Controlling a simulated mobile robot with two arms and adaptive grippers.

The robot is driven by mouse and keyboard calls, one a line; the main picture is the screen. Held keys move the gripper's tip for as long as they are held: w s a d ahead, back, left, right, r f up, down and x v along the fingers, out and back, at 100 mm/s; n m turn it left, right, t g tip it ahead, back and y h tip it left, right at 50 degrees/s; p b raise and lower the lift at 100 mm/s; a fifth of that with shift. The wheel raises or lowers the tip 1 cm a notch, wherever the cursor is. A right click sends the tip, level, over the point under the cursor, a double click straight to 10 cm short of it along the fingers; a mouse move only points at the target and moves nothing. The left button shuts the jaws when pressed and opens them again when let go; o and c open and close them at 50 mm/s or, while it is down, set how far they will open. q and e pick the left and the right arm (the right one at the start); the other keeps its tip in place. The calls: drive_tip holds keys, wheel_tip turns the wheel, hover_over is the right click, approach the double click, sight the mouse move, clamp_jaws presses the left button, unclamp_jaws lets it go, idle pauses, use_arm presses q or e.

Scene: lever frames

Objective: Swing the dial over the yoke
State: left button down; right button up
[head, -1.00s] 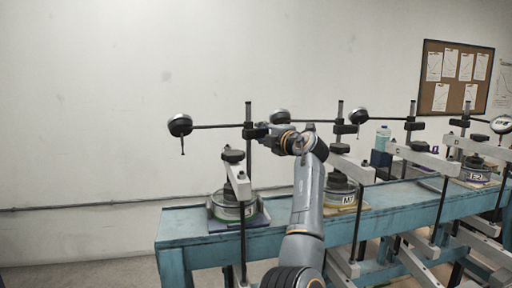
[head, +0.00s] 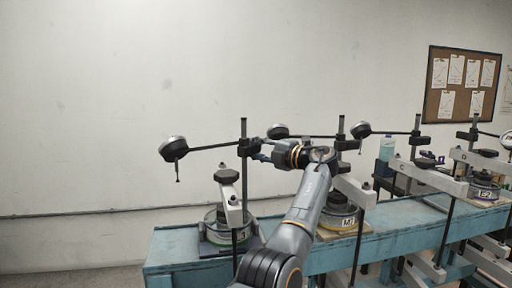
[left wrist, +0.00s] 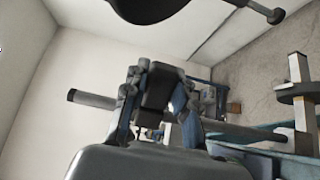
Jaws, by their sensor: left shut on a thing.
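The leftmost dial (head: 173,149) is a round dark gauge with a downward stem, on a thin rod from a dark upright post (head: 244,127). It hangs in the air left of the yoke (head: 232,205), a pale beam with a black knob on top, not above it. My left gripper (head: 262,151) is at the post, shut on the dark clamp block, which shows between the fingers in the left wrist view (left wrist: 158,90). The dial's dark body partly shows at that view's top (left wrist: 146,8). My right gripper is out of view.
The blue bench (head: 185,257) carries several similar stations to the right, with the M-labelled pot (head: 338,216) nearest my arm. A second dial (head: 278,131) sits just behind my gripper. A bottle (head: 387,149) stands farther right. The space left of the leftmost dial is clear.

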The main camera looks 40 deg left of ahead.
use_arm(q)
drive_tip(key=c, duration=1.5)
unclamp_jaws()
drive_tip(key=o, duration=0.5)
drive_tip(key=shift+s+a, duration=0.1)
drive_tip(key=shift+a, duration=0.15)
drive_tip(key=shift+c, duration=0.2)
drive_tip(key=d, duration=0.7)
drive_tip(key=shift+d, duration=0.3)
